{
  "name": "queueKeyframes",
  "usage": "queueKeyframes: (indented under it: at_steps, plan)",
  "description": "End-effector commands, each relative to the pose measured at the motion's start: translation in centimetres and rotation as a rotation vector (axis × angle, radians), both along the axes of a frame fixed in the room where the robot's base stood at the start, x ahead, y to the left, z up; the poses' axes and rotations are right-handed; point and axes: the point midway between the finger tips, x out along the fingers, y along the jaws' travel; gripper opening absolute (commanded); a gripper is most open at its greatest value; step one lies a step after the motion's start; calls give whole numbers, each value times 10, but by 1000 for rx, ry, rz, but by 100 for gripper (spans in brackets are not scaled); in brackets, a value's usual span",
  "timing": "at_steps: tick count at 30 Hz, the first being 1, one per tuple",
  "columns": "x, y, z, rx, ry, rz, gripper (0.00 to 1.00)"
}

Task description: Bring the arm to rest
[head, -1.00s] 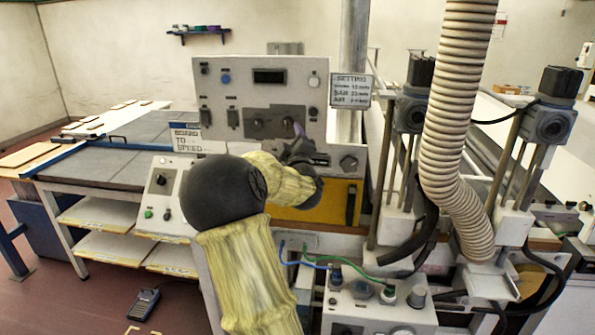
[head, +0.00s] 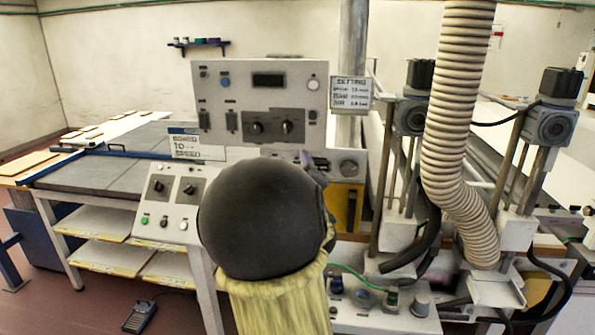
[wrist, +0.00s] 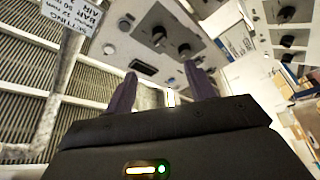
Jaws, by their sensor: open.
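My gripper shows in the wrist view (wrist: 163,92) with its two dark purple fingers apart and nothing between them. Beyond the fingers is the grey control panel with black knobs; the panel (head: 219,85) stands upright in the head view. In the head view my arm's big dark joint covers the area below the panel and hides most of my gripper. Only a small purplish part of it shows at the joint's upper right. I cannot tell from these views whether the fingers touch anything.
A ribbed beige hose (head: 455,110) hangs at the right, between two upright motor units. A setting sign (head: 351,92) stands beside the panel. A sloped control box (head: 170,200) is left of my arm. A grey-topped table (head: 95,178) is at the left. A pedal (head: 139,316) lies on the floor.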

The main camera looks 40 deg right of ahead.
Motion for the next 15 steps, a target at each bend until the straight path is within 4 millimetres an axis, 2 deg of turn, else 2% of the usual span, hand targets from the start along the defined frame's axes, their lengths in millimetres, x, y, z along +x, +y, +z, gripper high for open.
queueKeyframes:
  at_steps: [11,15]
  plan:
    - [0,0,0,0,0,-1,55]
    - [3,4,-8,46,17,5,55]
